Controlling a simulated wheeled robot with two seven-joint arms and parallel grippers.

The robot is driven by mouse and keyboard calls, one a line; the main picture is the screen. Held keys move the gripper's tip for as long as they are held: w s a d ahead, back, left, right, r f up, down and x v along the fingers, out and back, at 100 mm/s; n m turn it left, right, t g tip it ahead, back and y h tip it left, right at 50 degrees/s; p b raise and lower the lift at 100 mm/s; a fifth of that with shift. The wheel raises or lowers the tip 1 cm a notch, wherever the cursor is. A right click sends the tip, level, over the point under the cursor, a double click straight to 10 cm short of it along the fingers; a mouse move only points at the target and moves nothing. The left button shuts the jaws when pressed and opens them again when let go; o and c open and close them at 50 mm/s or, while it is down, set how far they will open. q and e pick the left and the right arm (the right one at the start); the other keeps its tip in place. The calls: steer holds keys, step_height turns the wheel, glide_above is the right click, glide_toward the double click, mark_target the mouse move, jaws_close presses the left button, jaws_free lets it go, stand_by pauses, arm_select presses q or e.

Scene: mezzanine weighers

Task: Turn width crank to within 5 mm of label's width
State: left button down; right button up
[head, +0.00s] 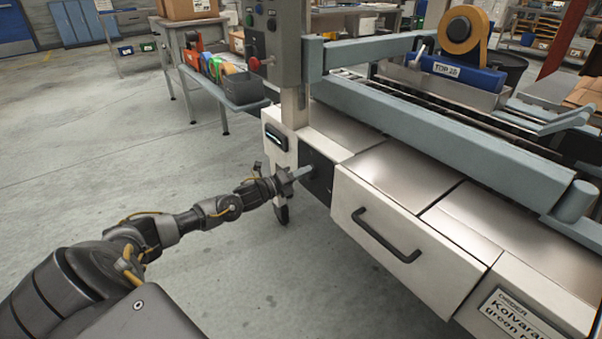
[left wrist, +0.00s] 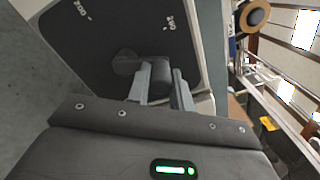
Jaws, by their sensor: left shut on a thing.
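My left gripper (head: 303,171) reaches the dark panel (head: 317,184) on the machine's front corner. In the left wrist view its two fingers (left wrist: 162,88) are shut on the dark round crank knob (left wrist: 161,70). The crank's hub (left wrist: 125,61) shows to the left of the knob, against the dark panel (left wrist: 95,40) with pale printed marks. In the head view the crank is mostly hidden by the gripper. A small lit display (head: 276,137) is on the white housing left of the panel; its reading is too small to read. My right gripper is not in view.
An order card (head: 520,318) is on the machine front at the lower right. A drawer with a black handle (head: 386,236) is right of the crank. A control box (head: 273,40) stands above. A side shelf (head: 236,92) holds tape rolls. The floor at left is clear.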

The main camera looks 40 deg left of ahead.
arm_select(q)
steer(key=shift+f, duration=0.1)
steer(key=c, duration=1.2)
jaws_free()
steer(key=shift+c, duration=0.2)
steer(key=shift+s+a, duration=0.1)
steer(key=shift+s, duration=0.15)
steer(key=p+v, duration=0.2)
steer(key=v, duration=0.8)
steer(key=shift+s, duration=0.15)
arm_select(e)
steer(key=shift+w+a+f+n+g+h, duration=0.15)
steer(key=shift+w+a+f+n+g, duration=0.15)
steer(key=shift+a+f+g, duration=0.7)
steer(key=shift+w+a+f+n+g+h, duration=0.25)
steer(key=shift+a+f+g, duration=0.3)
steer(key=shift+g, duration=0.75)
